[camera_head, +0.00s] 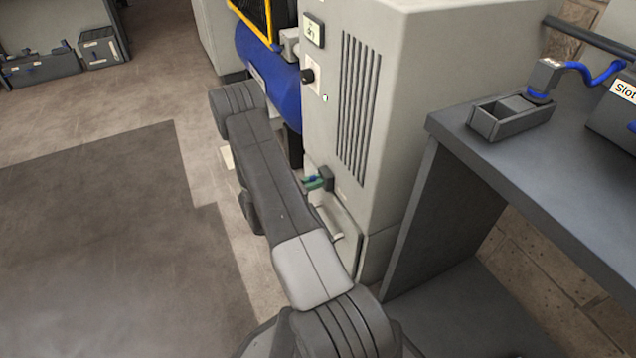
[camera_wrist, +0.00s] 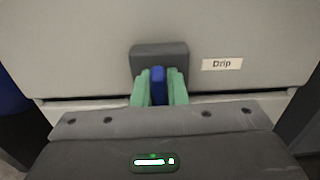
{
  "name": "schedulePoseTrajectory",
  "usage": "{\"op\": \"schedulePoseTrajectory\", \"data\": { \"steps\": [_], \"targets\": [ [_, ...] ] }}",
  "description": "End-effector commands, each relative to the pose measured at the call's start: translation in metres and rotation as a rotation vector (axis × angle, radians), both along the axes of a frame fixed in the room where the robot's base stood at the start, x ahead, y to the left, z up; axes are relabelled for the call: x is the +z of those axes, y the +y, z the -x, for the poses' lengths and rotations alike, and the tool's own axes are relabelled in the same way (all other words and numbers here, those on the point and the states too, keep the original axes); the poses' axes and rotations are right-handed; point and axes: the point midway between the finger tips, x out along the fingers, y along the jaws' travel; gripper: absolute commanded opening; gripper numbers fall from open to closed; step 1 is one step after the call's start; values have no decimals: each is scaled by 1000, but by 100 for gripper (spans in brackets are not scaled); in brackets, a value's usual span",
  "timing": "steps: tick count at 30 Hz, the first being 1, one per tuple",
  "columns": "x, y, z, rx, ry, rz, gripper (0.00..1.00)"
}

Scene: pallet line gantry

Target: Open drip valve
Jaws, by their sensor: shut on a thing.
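The drip valve is a blue lever (camera_wrist: 158,84) on a dark grey block (camera_wrist: 160,53) on the front of a pale grey cabinet. A white "Drip" label (camera_wrist: 222,64) is to the right of the block. My gripper (camera_wrist: 159,90) has green fingers, one on each side of the blue lever, shut on it. In the head view, my gripper (camera_head: 318,185) is low on the cabinet's front, at the dark block (camera_head: 327,176). My arm and fingers hide part of the lever there.
The cabinet (camera_head: 390,120) has vent slots, a black knob (camera_head: 307,75) and a small display (camera_head: 314,31). A blue tank (camera_head: 270,85) stands beside it. A grey bench (camera_head: 560,165) with a small open tray (camera_head: 510,115) is at the right. The floor at left is clear.

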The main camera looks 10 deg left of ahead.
Motion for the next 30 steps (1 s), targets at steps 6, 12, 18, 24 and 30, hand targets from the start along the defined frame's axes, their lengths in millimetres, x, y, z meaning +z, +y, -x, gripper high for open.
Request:
{"op": "schedulePoseTrajectory", "data": {
  "steps": [6, 12, 18, 24, 30],
  "targets": [
    [0, 0, 0, 0, -34, -23, 0],
    [0, 0, 0, 0, -40, -27, 0],
    [0, 0, 0, 0, -40, -27, 0],
    [0, 0, 0, 0, -39, -26, 34],
    [0, 0, 0, 0, -38, -26, 34]
  ]
}}
